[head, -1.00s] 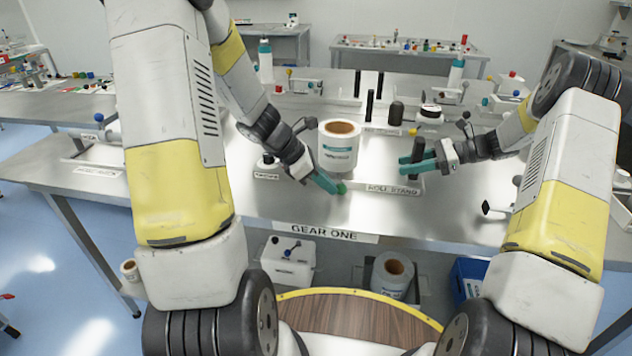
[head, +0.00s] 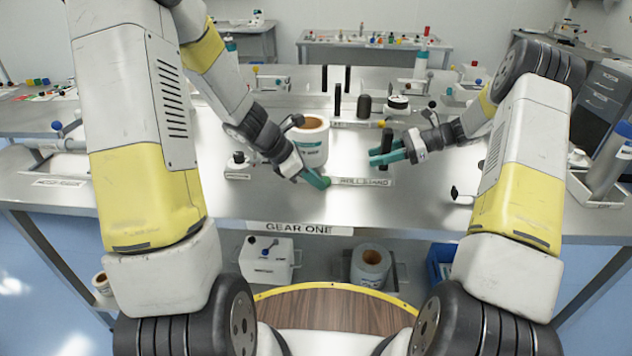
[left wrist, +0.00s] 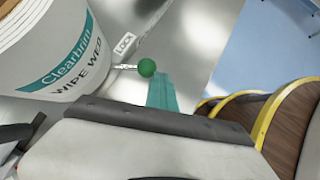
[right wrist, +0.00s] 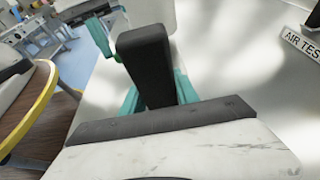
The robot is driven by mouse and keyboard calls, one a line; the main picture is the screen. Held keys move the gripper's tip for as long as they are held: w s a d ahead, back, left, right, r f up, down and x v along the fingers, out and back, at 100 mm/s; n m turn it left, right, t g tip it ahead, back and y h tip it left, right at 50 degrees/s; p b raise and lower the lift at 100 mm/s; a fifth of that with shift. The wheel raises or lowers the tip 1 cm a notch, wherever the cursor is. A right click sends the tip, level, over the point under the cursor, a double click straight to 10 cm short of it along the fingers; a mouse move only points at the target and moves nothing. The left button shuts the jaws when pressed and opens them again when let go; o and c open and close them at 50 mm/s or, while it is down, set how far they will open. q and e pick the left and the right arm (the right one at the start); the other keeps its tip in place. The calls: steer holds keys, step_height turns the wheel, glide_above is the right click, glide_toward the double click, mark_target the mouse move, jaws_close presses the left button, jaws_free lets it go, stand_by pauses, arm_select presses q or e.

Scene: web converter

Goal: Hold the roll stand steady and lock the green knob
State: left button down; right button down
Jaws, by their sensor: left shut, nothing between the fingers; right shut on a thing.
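The roll stand, with its ROLL STAND label (head: 365,182), carries a white wipe-web roll (head: 313,152) standing upright. My right gripper (head: 388,158) is shut on the stand's black post (head: 387,138); the post also fills the jaws in the right wrist view (right wrist: 145,55). My left gripper (head: 318,180) is shut and empty, low in front of the roll. In the left wrist view, the green knob (left wrist: 147,67) on its short metal rod is right at the teal fingertips (left wrist: 162,92). A LOCK label (left wrist: 125,44) lies beside the rod. I cannot tell if fingers and knob touch.
A GEAR ONE label (head: 302,229) marks the table's front edge. Black posts and a dark spool (head: 364,106) stand behind the roll. Another roll (head: 371,262) sits on the shelf below.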

arm_select(q)
steer(key=shift+r, duration=0.1)
arm_select(e)
steer(key=shift+s+d+f, duration=0.1)
steer(key=shift+s+f, duration=0.1)
steer(key=shift+f, duration=0.4)
arm_select(q)
steer(key=s+a, duration=0.2)
steer(key=shift+s+a+r, duration=0.3)
steer(key=shift+s, duration=0.1)
steer(key=s+a+r, duration=0.4)
steer(key=s+r, duration=0.1)
steer(key=r, duration=0.2)
steer(key=shift+r, duration=0.35)
steer(key=shift+a, duration=0.1)
arm_select(e)
steer(key=shift+r, duration=0.3)
steer(key=c, duration=1)
jaws_free()
steer(key=shift+w, duration=0.1)
steer(key=shift+o, duration=0.8)
steer(key=shift+r, duration=0.2)
steer(key=v, duration=1.2)
